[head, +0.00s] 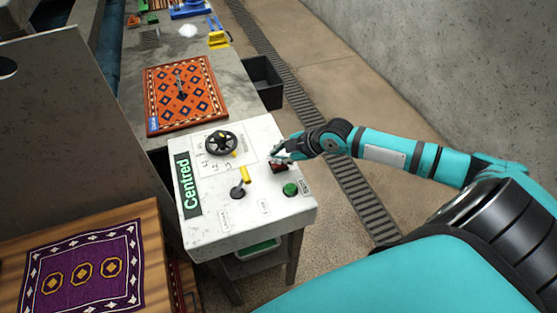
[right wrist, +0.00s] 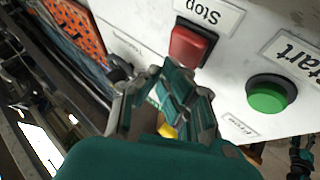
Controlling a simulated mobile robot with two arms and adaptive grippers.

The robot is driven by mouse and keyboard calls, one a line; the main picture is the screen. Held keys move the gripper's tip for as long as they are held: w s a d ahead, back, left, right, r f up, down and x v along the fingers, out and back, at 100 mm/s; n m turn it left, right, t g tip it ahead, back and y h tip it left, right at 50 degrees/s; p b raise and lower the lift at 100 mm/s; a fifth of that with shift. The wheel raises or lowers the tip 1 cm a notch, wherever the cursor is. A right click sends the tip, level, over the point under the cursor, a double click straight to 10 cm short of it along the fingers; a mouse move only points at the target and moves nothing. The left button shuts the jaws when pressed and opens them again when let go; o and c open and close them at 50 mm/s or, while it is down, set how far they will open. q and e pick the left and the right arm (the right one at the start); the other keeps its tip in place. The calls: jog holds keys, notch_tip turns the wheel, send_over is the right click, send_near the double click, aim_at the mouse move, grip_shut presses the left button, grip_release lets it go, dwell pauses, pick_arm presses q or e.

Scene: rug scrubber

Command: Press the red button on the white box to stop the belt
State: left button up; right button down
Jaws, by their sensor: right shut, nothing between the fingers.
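The white box (head: 218,212) stands in the middle of the head view. Its red button (head: 279,168) is partly covered there by my right gripper (head: 281,151). In the right wrist view the red button (right wrist: 188,44) sits beside a "Stop" label. The shut, empty fingers of my right gripper (right wrist: 175,80) are right by the button's near edge; I cannot tell if they touch it. The green button (head: 290,189) is on the same panel; it also shows in the right wrist view (right wrist: 267,96) by a "Start" label. My left gripper is not in view.
The panel also carries a black handwheel (head: 221,142), a yellow lever (head: 244,174), a black knob (head: 238,190) and a "Centred" display (head: 188,185). An orange rug (head: 185,92) lies behind the box, a purple rug (head: 85,270) at the lower left. A floor grate (head: 350,187) runs to the right.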

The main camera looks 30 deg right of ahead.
jog(key=shift+f, duration=0.2)
jog(key=shift+f+b, duration=0.2)
jog(key=shift+b, duration=0.1)
jog(key=shift+f+b, duration=0.4)
jog(key=shift+f, duration=0.2)
dwell(0.7)
dwell(0.4)
jog(key=shift+r+p, duration=0.9)
jog(key=shift+r, duration=0.1)
notch_tip(320, 180, up, 5)
jog(key=p, duration=0.4)
